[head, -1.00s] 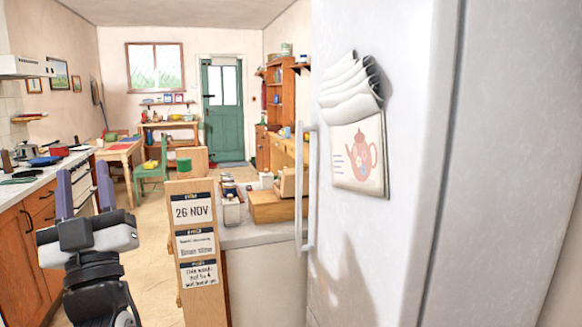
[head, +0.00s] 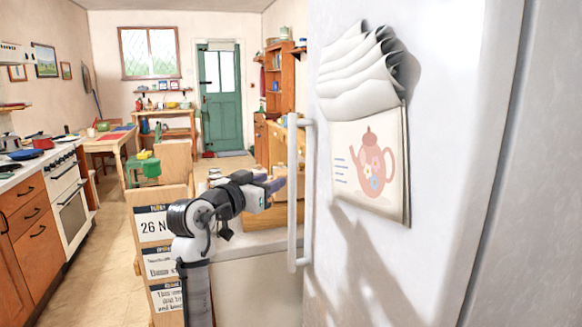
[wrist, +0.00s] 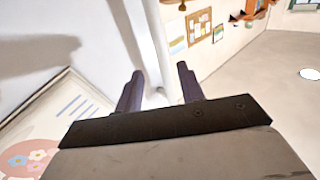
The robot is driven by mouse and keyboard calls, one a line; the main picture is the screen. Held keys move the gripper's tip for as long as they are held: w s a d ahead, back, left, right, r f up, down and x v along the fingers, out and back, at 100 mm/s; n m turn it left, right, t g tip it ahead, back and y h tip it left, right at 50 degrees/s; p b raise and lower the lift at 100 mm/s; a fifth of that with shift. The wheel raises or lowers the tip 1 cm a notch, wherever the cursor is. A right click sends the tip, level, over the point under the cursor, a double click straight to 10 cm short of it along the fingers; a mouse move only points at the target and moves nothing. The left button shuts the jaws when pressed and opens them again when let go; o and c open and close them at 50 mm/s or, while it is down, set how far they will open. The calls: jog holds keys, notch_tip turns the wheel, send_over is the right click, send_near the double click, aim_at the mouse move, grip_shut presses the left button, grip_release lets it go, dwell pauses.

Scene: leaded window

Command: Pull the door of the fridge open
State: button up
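The fridge (head: 340,270) fills the right side of the head view, its pale door shut. A long white vertical handle (head: 293,225) stands out from the door's left edge. My gripper (head: 277,184) is at the handle's left side, around its mid-height. In the wrist view my gripper (wrist: 159,86) has its two purple fingers spread apart. The handle (wrist: 152,35) shows as a pale bar running between them, with gaps on both sides. The fingers do not appear closed on it. How deep the handle lies between them I cannot tell.
A teapot-print cloth or paper bundle (head: 370,165) hangs on the fridge door. A wooden board with date labels (head: 160,190) stands left of my arm, beside a pale counter (head: 260,285). Open floor (head: 105,265) lies left, before the stove (head: 72,215).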

aim_at(290, 171)
jog(key=p+x, duration=0.3)
jog(key=x, duration=0.7)
jog(key=shift+w+d, duration=0.1)
jog(key=shift+w, duration=0.15)
grip_shut()
